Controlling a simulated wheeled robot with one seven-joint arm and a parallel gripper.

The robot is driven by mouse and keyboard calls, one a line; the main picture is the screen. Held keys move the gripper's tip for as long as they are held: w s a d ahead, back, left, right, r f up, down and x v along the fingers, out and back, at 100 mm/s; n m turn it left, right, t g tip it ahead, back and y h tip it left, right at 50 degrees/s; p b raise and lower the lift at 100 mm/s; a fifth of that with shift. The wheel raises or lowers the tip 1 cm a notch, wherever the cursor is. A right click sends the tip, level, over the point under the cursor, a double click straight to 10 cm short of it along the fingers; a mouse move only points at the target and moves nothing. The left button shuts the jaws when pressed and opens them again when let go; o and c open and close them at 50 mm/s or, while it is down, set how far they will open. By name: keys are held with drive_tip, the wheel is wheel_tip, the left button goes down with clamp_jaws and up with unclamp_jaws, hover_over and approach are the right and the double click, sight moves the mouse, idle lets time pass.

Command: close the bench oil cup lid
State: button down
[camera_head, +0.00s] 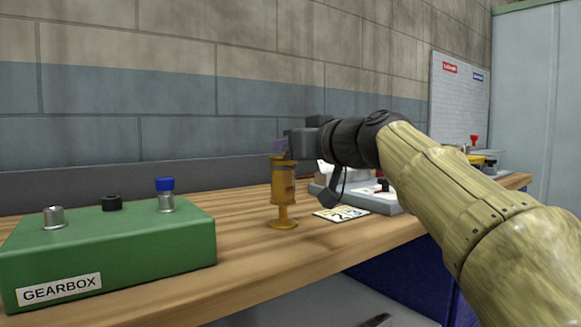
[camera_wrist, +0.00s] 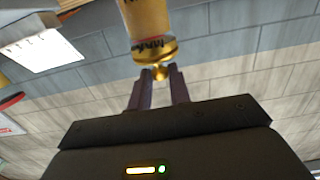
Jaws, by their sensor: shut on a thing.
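The bench oil cup (camera_head: 284,190) is a brass-coloured cup on a thin stem and round foot, standing upright on the bench. In the wrist view its labelled body (camera_wrist: 148,22) hangs into the picture from the top edge. My gripper (camera_head: 281,147) is at the top of the cup, reaching in from the right. In the wrist view my gripper (camera_wrist: 160,74) has its two dark fingers closed around a small gold piece at the cup's end, which looks like part of the lid (camera_wrist: 160,70). The fingers hide most of it, and I cannot tell how far the lid is open.
A green gearbox (camera_head: 110,250) with several fittings stands at the left of the wooden bench (camera_head: 245,238). A numbered card (camera_head: 341,214) and a grey tray (camera_head: 385,205) lie to the cup's right. A wall rises behind.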

drive_tip(key=shift+f+t+b, duration=0.25)
drive_tip(key=shift+t+b, duration=0.05)
drive_tip(key=shift+b, duration=0.8)
drive_tip(key=c, duration=1.3)
unclamp_jaws()
drive_tip(key=shift+s+d, duration=0.1)
drive_tip(key=shift+s, duration=0.05)
drive_tip(key=b+v, duration=0.7)
drive_tip(key=v, duration=1)
drive_tip(key=shift+d+f, duration=0.15)
drive_tip(key=shift+d, duration=0.1)
